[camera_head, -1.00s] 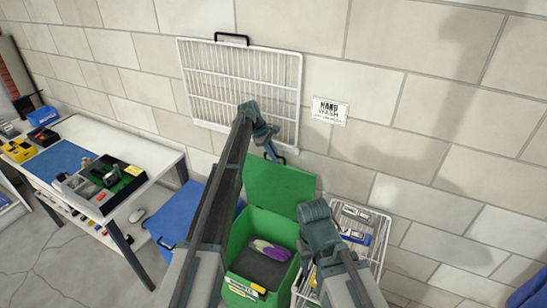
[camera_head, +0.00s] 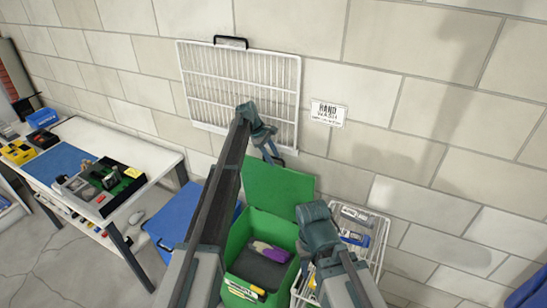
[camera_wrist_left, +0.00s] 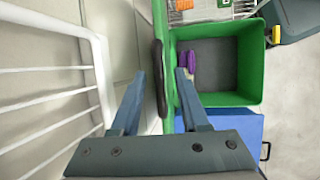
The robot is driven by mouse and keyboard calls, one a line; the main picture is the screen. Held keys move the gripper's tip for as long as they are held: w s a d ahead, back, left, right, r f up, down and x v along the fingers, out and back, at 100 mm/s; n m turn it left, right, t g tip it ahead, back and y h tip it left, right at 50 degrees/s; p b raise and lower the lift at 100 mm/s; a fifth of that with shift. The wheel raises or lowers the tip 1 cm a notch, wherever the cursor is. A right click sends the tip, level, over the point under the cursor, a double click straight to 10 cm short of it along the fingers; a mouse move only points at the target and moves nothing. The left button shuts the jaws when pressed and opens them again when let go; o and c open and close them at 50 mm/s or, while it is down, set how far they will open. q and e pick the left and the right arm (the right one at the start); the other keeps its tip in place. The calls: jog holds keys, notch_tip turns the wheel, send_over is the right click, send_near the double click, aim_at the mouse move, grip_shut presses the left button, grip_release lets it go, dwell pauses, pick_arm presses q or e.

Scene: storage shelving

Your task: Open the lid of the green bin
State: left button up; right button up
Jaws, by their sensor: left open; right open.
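The green bin (camera_head: 234,262) stands low by the wall. Its green lid (camera_head: 285,187) stands up, tilted back toward the wall, and the bin's mouth is open. The lid's black handle (camera_wrist_left: 158,75) lies between the spread fingers of my left gripper (camera_wrist_left: 160,82), which is open at the lid's upper edge. In the head view my left gripper (camera_head: 271,157) is just above the lid and in front of the wall. My right gripper (camera_head: 321,240) is right of the bin, above the wire basket; its fingers are hidden.
Purple-and-white items (camera_head: 268,251) lie inside the bin. A white wire basket (camera_head: 378,250) stands at its right and a blue bin (camera_head: 178,218) at its left. A white wire rack (camera_head: 241,82) hangs on the wall behind my left gripper. A white table (camera_head: 135,150) stands farther left.

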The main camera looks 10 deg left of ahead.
pick_arm(q)
jog(key=p+v, duration=1.1)
jog(key=v, duration=0.2)
jog(key=s+d+f+m+g+y+b, duration=0.1)
jog(key=s+d+f+m+b, duration=0.3)
jog(key=s, duration=0.7)
jog(key=s+d+f+m+y+b, duration=0.2)
jog(key=s+d+f+m, duration=0.25)
jog(key=s, duration=0.65)
jog(key=s+f+m+y+b, duration=0.1)
jog(key=s+f+m+b, duration=0.1)
jog(key=s, duration=0.9)
jog(key=s+d+f+m+y+b, duration=0.1)
jog(key=s+f+m+y+b, duration=0.1)
jog(key=s+m, duration=0.5)
jog(key=s+f+b, duration=0.1)
jog(key=s, duration=0.4)
jog(key=shift+f+b, duration=0.25)
jog(key=shift+b, duration=0.15)
jog(key=shift+d, duration=0.2)
